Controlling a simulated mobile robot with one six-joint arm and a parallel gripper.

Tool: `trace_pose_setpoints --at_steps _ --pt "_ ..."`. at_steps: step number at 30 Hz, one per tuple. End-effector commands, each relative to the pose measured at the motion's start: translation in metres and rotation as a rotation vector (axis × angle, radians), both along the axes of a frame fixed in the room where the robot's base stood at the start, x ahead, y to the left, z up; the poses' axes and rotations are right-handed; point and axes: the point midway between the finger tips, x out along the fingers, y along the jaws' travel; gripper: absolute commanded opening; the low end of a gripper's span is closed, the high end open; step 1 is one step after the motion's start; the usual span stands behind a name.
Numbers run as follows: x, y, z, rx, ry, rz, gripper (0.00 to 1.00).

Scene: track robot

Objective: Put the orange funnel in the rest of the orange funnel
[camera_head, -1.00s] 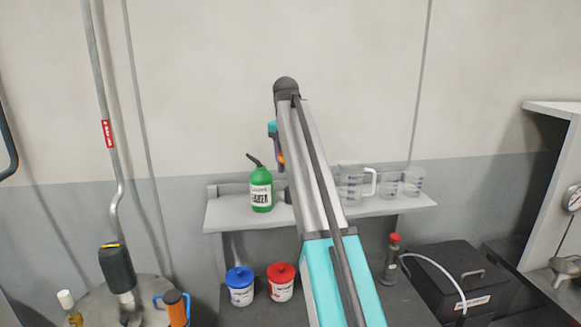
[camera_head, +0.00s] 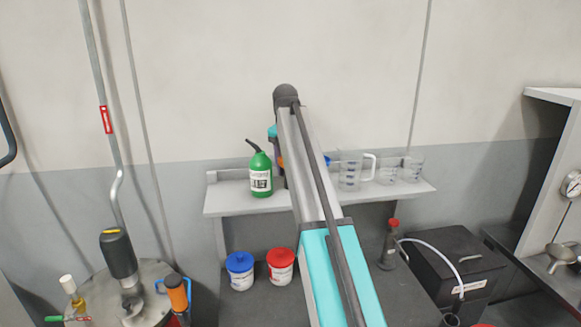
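My own arm reaches up the middle of the head camera view and covers most of what lies behind it. A small orange patch (camera_head: 281,161) shows at the left edge of my arm, just above the shelf; it may be part of the orange funnel, but I cannot make out its shape. My gripper is mostly hidden behind the arm, below a teal wrist part (camera_head: 272,132). I cannot see its fingers or whether it holds the orange thing. I cannot make out the funnel's rest.
A wall shelf (camera_head: 228,204) carries a green cleaner can (camera_head: 260,178) left of my arm, and a clear jug (camera_head: 350,172) and beakers (camera_head: 402,169) right of it. Below are a blue tub (camera_head: 240,272), a red-lidded tub (camera_head: 280,268) and a black box (camera_head: 455,268). A drum (camera_head: 88,290) stands at lower left.

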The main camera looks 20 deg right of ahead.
Motion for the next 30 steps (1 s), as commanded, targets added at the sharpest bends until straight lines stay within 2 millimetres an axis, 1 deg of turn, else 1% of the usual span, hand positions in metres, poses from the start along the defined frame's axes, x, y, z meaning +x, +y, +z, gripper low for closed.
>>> trace_pose_setpoints --at_steps 17,30 --pt "0.0002 0.0011 -0.0022 0.000 0.000 0.001 0.34" --pt "0.0003 0.0017 -0.0079 0.000 0.000 0.002 0.34"
